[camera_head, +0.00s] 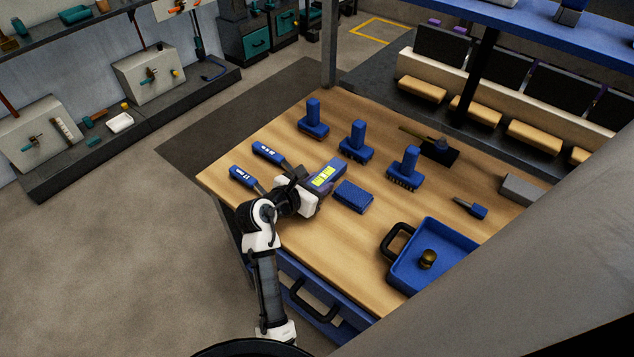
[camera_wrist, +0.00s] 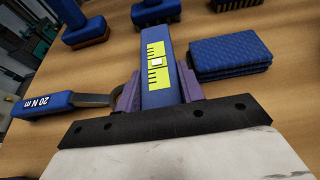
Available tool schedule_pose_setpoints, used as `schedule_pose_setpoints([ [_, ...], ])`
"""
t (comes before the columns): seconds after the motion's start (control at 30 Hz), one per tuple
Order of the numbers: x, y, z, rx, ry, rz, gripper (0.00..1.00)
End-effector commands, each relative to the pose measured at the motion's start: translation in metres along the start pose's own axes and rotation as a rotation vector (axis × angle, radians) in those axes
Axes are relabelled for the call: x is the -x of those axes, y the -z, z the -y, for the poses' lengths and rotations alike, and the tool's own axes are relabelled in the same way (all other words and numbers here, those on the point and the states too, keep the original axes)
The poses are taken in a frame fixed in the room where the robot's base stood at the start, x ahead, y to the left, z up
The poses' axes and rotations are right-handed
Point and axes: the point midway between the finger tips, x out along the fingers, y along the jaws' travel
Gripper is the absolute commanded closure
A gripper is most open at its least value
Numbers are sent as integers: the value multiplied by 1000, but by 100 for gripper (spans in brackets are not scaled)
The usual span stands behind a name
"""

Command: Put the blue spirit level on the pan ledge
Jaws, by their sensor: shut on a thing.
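The blue spirit level (camera_head: 324,177), with a yellow-green marked face, is at the near left part of the wooden workbench. My gripper (camera_head: 318,186) is shut on it. In the wrist view the level (camera_wrist: 157,62) stands out between the purple finger pads of my gripper (camera_wrist: 160,90), pointing away from the palm. I cannot tell whether the level touches the bench top or is just above it. No surface is clearly marked as the pan ledge, so I cannot tell which one it is.
Two blue-handled torque wrenches (camera_head: 243,177) lie left. Several blue brushes (camera_head: 357,142) stand behind. A blue tray (camera_head: 440,250) is at the right. Grey ledges (camera_head: 150,118) run along the left wall. The bench's front middle is clear.

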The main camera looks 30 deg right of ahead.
Motion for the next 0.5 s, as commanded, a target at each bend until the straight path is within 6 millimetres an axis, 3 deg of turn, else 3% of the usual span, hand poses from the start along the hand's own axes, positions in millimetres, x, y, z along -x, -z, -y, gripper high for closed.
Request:
schedule_pose_setpoints([
  [0.27,-1,1,0,1,1,0,91],
  [0.3,-1,2,0,1,1,-1,58],
  [0.37,-1,2,0,1,1,-1,53],
  [0.5,-1,2,0,1,1,0,53],
])
